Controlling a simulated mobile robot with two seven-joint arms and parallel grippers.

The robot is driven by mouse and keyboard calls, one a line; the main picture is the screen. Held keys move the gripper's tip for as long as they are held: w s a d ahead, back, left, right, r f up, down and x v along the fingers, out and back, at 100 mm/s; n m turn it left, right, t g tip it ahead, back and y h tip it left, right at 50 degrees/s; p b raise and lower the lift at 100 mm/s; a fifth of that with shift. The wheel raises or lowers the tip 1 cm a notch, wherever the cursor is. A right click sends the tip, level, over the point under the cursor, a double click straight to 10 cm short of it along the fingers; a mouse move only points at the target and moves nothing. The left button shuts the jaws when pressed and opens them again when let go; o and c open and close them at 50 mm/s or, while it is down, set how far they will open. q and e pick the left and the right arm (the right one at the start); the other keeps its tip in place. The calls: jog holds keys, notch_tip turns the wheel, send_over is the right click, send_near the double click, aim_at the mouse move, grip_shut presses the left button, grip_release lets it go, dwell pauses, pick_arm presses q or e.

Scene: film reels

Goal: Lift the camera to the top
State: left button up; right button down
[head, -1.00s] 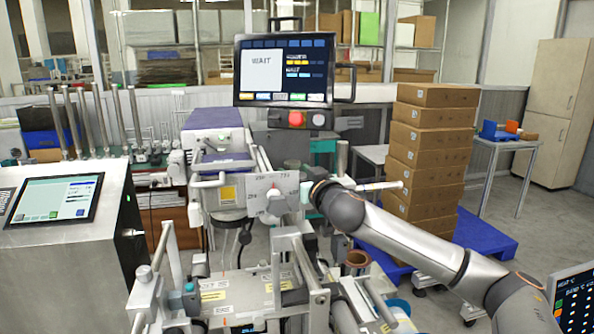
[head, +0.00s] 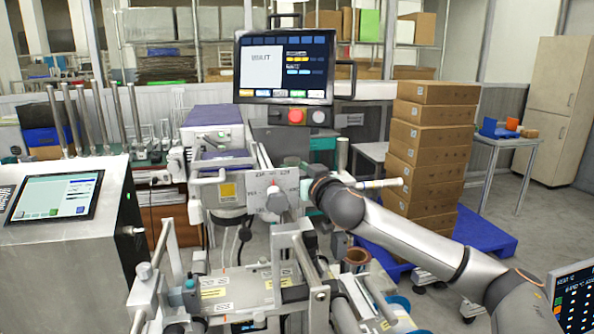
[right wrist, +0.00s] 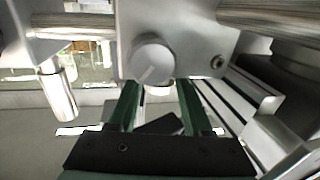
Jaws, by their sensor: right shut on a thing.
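A grey round knob (head: 276,201) sits on a light plate with markings (head: 255,185) at the middle of the head view. My right gripper (head: 300,195) reaches it from the right and is shut on it. In the right wrist view the knob (right wrist: 153,60) shows at the ends of the green fingers (right wrist: 157,92), on a metal block. A grey unit with a purple top (head: 222,160) stands just left of the plate. I cannot tell for sure which part is the camera. My left gripper is not in view.
A metal frame with rails (head: 285,250) stands below the knob. A monitor (head: 285,68) with a red button is above it. A console with a screen (head: 55,198) is at left. Stacked boxes (head: 430,155) stand on a blue pallet (head: 485,238) behind my right arm.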

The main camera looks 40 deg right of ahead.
dwell(0.8)
notch_tip(320, 180, up, 8)
jog(key=p, duration=0.6)
jog(key=shift+d+r, duration=0.15)
jog(key=c, duration=0.6)
grip_release()
jog(key=shift+a, duration=0.2)
jog(key=shift+d+f, duration=0.1)
jog(key=shift+f, duration=0.15)
jog(key=shift+s+f, duration=0.1)
